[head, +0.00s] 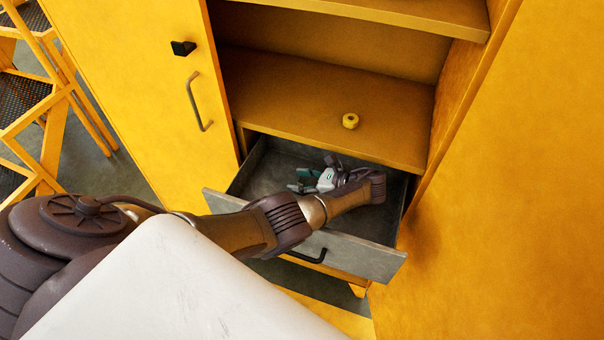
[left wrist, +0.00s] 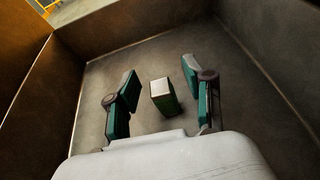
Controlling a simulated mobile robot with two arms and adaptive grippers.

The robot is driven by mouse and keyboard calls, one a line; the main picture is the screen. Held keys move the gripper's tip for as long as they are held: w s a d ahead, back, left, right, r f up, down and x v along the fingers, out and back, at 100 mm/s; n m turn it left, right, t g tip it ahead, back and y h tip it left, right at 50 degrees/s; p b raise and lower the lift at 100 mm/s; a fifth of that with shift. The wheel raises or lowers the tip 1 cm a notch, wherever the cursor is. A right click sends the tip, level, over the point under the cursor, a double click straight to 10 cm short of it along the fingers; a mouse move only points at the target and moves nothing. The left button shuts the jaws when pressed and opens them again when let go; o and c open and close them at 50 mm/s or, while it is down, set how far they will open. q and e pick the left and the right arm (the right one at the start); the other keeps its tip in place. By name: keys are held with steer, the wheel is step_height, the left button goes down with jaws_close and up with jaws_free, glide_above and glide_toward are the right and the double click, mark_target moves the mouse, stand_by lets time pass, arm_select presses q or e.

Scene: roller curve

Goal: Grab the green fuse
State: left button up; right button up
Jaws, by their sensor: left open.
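The green fuse (left wrist: 164,97) is a small block with a pale top face and green sides. In the left wrist view it stands on the drawer floor between the two fingers of my left gripper (left wrist: 161,98), with a gap on each side. The gripper is open. In the head view my left gripper (head: 308,183) is down inside the open grey drawer (head: 262,168), and I cannot make out the fuse there. My right gripper is not in view.
The drawer's front panel (head: 365,254) and side walls surround my left gripper. A yellow shelf (head: 310,110) above the drawer holds a small yellow round object (head: 350,121).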

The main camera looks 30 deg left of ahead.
arm_select(q)
steer(key=shift+s+a, duration=0.1)
steer(key=shift+a, duration=0.1)
jaws_close()
stand_by(0.3)
